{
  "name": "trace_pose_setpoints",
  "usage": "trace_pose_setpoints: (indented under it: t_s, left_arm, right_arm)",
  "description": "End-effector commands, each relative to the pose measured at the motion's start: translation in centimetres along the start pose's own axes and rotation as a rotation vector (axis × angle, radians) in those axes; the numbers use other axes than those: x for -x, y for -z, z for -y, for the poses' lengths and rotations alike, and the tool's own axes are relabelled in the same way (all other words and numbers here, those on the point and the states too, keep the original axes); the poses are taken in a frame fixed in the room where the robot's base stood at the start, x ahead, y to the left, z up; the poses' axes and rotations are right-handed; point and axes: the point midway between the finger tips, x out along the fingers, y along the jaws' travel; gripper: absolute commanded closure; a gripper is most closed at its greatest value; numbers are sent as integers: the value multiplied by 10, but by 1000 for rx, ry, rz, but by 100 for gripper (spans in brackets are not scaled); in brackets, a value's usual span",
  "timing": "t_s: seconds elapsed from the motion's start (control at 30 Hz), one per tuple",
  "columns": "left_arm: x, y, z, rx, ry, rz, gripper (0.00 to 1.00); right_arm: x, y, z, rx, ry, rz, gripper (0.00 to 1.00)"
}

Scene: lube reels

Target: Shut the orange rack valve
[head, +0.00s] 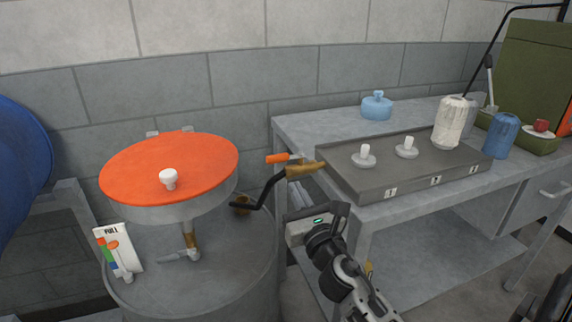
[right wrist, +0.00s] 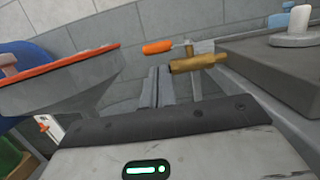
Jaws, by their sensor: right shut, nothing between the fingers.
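The orange rack valve has an orange lever (head: 277,158) over a brass body (head: 305,170) at the left end of the grey rack box. The lever points left, roughly along the body. In the right wrist view the lever (right wrist: 158,47) and brass body (right wrist: 198,62) show just beyond my fingers. My right gripper (head: 298,195) is shut and empty, below and in front of the valve. In the right wrist view its fingers (right wrist: 160,85) are together, pointing up toward the lever; they look apart from it. My left gripper is not in view.
A drum (head: 220,280) with a raised orange-topped disc (head: 168,165) stands on the left. A black bent tube (head: 266,192) runs between drum and valve. The rack box (head: 410,185) sits on a metal bench (head: 325,125) with a white bottle (head: 449,122) and blue containers.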

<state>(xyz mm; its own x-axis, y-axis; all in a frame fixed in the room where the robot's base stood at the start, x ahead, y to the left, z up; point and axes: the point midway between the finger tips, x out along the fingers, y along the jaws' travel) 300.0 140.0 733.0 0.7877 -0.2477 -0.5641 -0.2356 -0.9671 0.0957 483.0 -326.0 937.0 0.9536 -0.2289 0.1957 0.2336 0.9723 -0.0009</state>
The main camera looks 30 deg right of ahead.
Motion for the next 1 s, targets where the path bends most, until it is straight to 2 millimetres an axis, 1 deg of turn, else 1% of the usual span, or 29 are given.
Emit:
trace_pose_setpoints:
  t_s: [0.03,0.2,0.3,0.4,0.57,1.0]
  left_arm:
    - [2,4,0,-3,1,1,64]
    - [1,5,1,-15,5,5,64]
    - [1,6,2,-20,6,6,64]
    - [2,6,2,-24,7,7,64]
    - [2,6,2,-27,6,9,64]
    - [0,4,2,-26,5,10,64]
  right_arm:
    - [-14,-4,0,0,0,3,100]
    - [-46,-2,0,-1,1,1,100]
    - [-59,-1,0,-1,1,1,100]
    - [-68,0,0,-2,1,0,100]
    - [-74,0,0,-1,1,-1,100]
    - [-74,1,-1,1,11,0,100]
